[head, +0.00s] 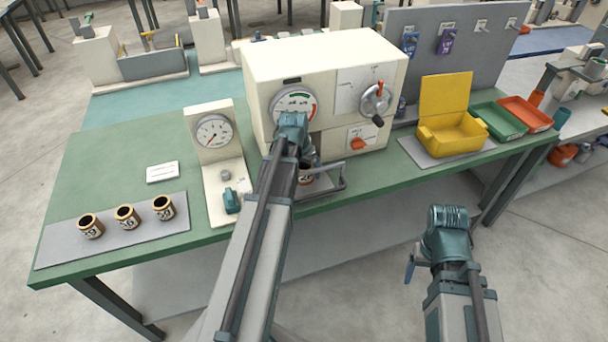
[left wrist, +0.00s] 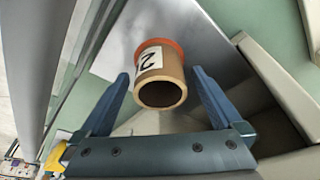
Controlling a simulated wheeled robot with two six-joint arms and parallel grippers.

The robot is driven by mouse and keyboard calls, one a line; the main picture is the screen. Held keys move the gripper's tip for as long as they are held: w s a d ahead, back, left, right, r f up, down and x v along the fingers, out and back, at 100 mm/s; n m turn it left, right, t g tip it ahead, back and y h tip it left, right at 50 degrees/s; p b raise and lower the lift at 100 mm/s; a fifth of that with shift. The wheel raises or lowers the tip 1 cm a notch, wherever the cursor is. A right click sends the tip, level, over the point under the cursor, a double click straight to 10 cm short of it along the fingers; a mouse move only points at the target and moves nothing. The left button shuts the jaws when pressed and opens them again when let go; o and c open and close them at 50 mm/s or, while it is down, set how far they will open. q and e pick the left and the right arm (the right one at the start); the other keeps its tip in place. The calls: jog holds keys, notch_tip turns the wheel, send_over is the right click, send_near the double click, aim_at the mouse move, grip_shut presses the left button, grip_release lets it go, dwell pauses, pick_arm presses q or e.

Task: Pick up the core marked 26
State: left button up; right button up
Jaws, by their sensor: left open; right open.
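A tan core (head: 305,173) with an orange rim sits at the front of the cream machine, partly hidden by my left arm. In the left wrist view the core (left wrist: 160,78) shows a white label with a "2"; the rest of its number is turned out of sight. My left gripper (head: 308,156) is open, its fingers on either side of this core, with no clear contact visible. My right gripper (head: 428,258) is open and empty, off the table's front edge. Several other views of its fingers are hidden.
Three labelled cores (head: 126,217) stand on a grey mat (head: 60,243) at the left. A dial gauge stand (head: 214,135) is left of the cream machine (head: 325,65). A yellow box (head: 450,130) and green and red trays are at the right.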

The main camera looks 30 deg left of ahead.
pick_arm(q)
jog(key=c, duration=1.4)
jog(key=shift+r, duration=0.2)
jog(key=shift+r+p, duration=0.65)
jog(key=shift+p, duration=0.15)
notch_tip(320, 180, up, 6)
jog(key=p, duration=0.6)
jog(key=s+a, duration=1.2)
jog(key=s, duration=0.1)
jog(key=shift+s+a+f+b, duration=0.1)
jog(key=shift+a+f+b, duration=0.05)
jog(key=shift+f+b, duration=0.15)
